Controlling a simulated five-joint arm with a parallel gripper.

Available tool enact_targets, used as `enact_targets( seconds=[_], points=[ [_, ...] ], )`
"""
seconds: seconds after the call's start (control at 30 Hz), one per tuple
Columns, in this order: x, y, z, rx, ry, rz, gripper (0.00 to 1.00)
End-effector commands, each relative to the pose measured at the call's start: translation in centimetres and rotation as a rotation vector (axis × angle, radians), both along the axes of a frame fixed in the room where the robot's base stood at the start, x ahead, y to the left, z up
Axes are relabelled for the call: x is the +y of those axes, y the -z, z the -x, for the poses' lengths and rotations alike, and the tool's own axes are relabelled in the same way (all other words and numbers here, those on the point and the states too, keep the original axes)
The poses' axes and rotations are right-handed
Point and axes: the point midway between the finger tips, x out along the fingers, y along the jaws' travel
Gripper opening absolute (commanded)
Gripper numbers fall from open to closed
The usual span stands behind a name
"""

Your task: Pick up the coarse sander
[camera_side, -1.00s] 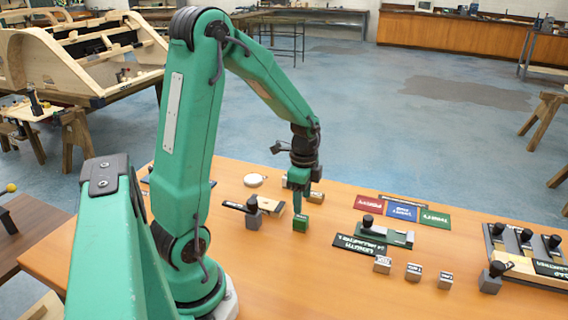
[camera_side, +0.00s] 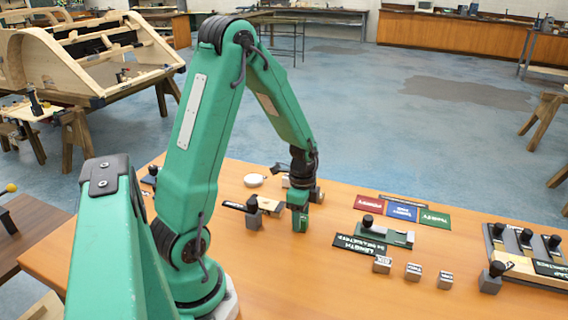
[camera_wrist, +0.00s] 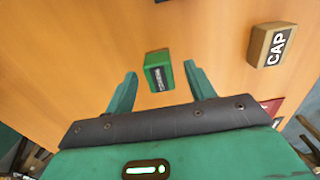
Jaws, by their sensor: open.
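A small green block (camera_side: 300,226) stands on the wooden table below my gripper (camera_side: 299,209). In the wrist view the green block (camera_wrist: 158,72) carries a small dark label whose words are too small to read, so I cannot confirm that it is the coarse sander. My gripper (camera_wrist: 160,70) is open, with one green finger on each side of the block and gaps showing between. In the side view the fingers hide the upper part of the block.
A grey block with a black knob (camera_side: 253,218) is left of my gripper. A dark sign (camera_side: 358,244) and several small blocks lie to the right. The front table is mostly clear.

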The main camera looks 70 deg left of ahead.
Motion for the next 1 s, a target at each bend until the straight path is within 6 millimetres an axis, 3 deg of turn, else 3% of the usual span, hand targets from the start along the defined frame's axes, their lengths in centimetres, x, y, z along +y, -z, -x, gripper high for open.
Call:
enact_targets(
  seconds=[0.2,0.7,0.73,0.97,1.0],
  points=[
    [-0.02,1.32,0.04,0.001,0.000,0.001,0.55],
    [-0.01,1.37,0.01,0.000,0.000,0.000,0.55],
    [-0.01,1.36,0.01,0.000,0.000,0.000,0.53],
    [-0.02,1.36,0.01,0.000,0.000,0.000,0.07],
    [-0.02,1.36,0.01,0.000,0.000,0.000,0.07]
  ],
)
